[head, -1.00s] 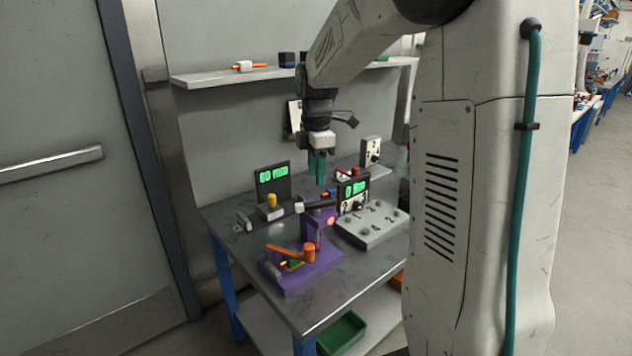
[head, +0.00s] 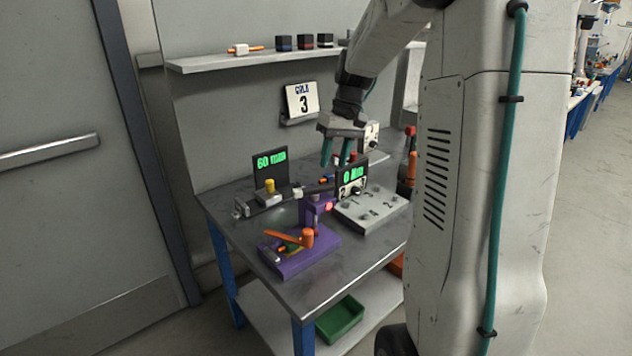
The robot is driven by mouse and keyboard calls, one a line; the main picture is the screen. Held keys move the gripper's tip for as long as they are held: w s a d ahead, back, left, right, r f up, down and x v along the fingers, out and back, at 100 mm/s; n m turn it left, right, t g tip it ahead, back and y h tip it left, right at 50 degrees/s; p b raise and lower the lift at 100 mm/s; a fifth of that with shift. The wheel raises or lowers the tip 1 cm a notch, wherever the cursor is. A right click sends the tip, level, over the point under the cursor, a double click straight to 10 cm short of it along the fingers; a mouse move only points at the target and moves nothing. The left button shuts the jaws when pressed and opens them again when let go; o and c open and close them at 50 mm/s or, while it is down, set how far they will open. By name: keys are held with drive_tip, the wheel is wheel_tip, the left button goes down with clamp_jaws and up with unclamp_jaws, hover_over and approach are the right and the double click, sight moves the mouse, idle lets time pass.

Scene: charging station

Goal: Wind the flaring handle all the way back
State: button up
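A purple fixture (head: 313,257) stands near the front of the grey bench. An orange handle (head: 290,237) sits on it, its lever pointing left from an upright orange hub; I take this for the flaring handle. My gripper (head: 337,158) hangs above the back of the bench, up and to the right of the handle and well apart from it. Its two teal fingers point down with a gap between them, and nothing shows between them. A red light glows on the purple upright behind the handle.
A green display (head: 271,166) reads 60 mm; another display (head: 354,174) reads 0 with a partly unclear unit. A grey numbered box (head: 370,213) stands right of the fixture. A shelf (head: 215,63) runs above. A green bin (head: 340,318) sits below the bench.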

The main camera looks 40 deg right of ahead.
sight(314, 187)
drive_tip(key=m, duration=0.6)
drive_tip(key=shift+m+y, duration=0.3)
drive_tip(key=shift+m, duration=0.1)
drive_tip(key=m, duration=0.3)
drive_tip(key=shift+w+a+r+t, duration=0.1)
drive_tip(key=shift+w+a+t, duration=0.05)
drive_tip(key=shift+t, duration=0.15)
drive_tip(key=m, duration=0.5)
drive_tip(key=shift+w+a+r+y, duration=0.15)
drive_tip(key=shift+w+a+y, duration=0.05)
drive_tip(key=shift+a+y, duration=0.2)
drive_tip(key=m, duration=0.4)
drive_tip(key=shift+w+a+m, duration=0.1)
drive_tip(key=shift+m, duration=0.2)
drive_tip(key=shift+a+f, duration=0.2)
drive_tip(key=shift+f, duration=0.25)
drive_tip(key=x, duration=0.6)
drive_tip(key=shift+w+a+f, duration=0.15)
drive_tip(key=shift+a+f, duration=0.1)
drive_tip(key=shift+f, duration=0.05)
clamp_jaws()
drive_tip(key=shift+a, duration=0.1)
